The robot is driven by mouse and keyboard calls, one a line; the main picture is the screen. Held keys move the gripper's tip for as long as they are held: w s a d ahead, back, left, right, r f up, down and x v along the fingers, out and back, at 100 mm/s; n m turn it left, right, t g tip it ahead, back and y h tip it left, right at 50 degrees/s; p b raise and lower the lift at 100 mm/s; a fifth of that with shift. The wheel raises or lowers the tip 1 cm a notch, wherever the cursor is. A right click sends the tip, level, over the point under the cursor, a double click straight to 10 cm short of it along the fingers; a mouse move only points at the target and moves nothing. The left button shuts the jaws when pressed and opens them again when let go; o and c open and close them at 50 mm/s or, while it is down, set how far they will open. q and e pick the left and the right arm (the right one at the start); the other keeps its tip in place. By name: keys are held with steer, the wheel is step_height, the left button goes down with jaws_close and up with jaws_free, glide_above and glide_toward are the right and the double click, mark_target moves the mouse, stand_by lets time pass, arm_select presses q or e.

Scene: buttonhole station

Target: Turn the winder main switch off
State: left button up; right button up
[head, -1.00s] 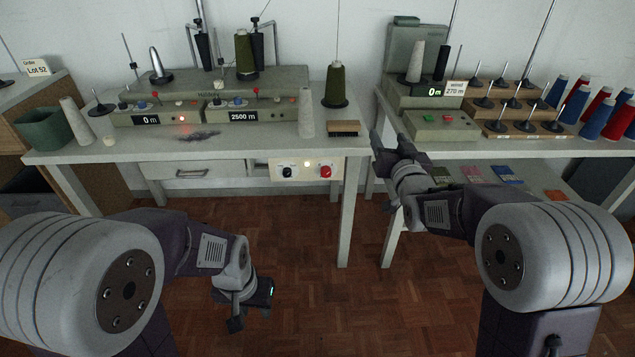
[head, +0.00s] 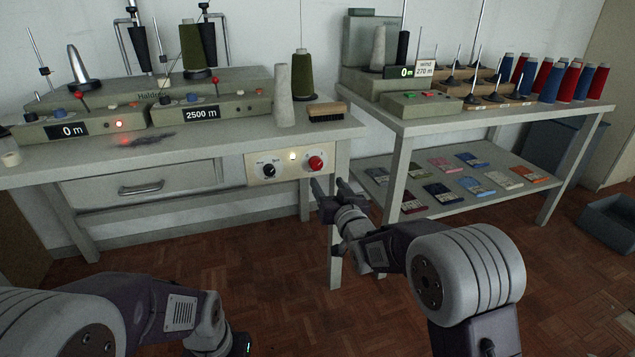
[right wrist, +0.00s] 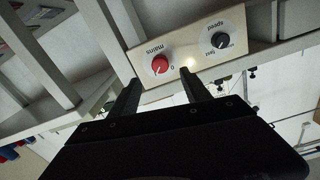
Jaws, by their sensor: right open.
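The red mains knob (head: 316,163) sits on the cream switch panel (head: 281,176) under the front edge of the left bench. In the right wrist view the red knob (right wrist: 160,65) is labelled "mains", and a small lamp beside it glows. My right gripper (head: 329,187) is open and empty, just below and right of the red knob in the head view, apart from it. In the right wrist view its two fingers (right wrist: 159,80) reach up toward the panel, with the knob between their tips. My left gripper (head: 236,346) is cut off at the bottom edge; its fingers are hidden.
A black speed knob (head: 268,170) is on the same panel, left of the lamp (head: 293,156). A bench leg (head: 338,240) stands behind my right gripper. The right bench (head: 470,122) with its lower shelf is close on the right. The floor in front is clear.

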mark_target(317, 166)
steer(key=shift+r, duration=0.1)
steer(key=b+x, duration=0.3)
steer(key=x, duration=0.5)
steer(key=shift+w+a, duration=0.15)
steer(key=shift+w, duration=0.3)
jaws_close()
